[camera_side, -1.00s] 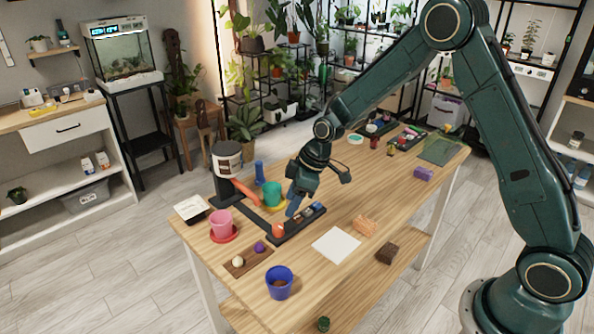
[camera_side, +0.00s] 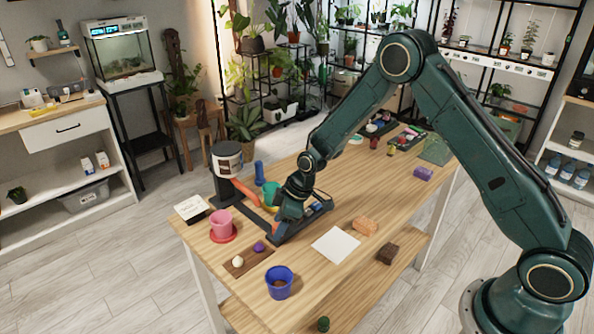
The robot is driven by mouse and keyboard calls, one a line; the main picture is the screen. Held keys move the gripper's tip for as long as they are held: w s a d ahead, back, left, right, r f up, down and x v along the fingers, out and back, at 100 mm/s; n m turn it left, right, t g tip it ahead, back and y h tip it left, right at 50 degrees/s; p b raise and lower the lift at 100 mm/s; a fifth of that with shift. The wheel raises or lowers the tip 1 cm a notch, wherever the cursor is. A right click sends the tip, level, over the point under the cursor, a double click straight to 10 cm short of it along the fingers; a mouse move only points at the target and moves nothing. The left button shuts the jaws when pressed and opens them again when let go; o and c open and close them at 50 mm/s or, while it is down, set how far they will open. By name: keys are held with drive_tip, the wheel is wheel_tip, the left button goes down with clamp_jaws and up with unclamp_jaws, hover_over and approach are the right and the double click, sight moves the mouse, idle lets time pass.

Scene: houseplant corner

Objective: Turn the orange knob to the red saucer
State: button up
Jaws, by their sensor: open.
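My gripper (camera_side: 281,226) points down over the dark panel (camera_side: 281,239) to the right of the saucer. It is open. An orange knob-like piece showed on the left end of this panel earlier; my gripper now hides that spot. I cannot tell whether the fingers touch it. An orange spout-like bar (camera_side: 244,192) runs from the dark stand with a white-and-brown container (camera_side: 227,158).
A teal pot (camera_side: 271,190) stands behind my gripper, with a blue cylinder (camera_side: 259,173) beyond it. A brown tray (camera_side: 236,269) with small balls and a blue pot (camera_side: 279,283) stand in front. White paper (camera_side: 335,245) and an orange block (camera_side: 365,225) lie to the right.

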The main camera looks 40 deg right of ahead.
drive_tip(key=c, duration=1)
drive_tip(key=shift+m, duration=0.5)
drive_tip(key=m+h, duration=0.1)
drive_tip(key=m, duration=0.1)
drive_tip(key=m+t, duration=0.1)
drive_tip(key=m, duration=0.1)
drive_tip(key=shift+s+a+h, duration=0.1)
drive_tip(key=shift+a+h, duration=0.05)
drive_tip(key=shift+h, duration=0.25)
drive_tip(key=m+h, duration=0.1)
drive_tip(key=m, duration=0.3)
drive_tip(key=shift+a+m+h, duration=0.1)
drive_tip(key=shift+m+h, duration=0.3)
drive_tip(key=o, duration=1)
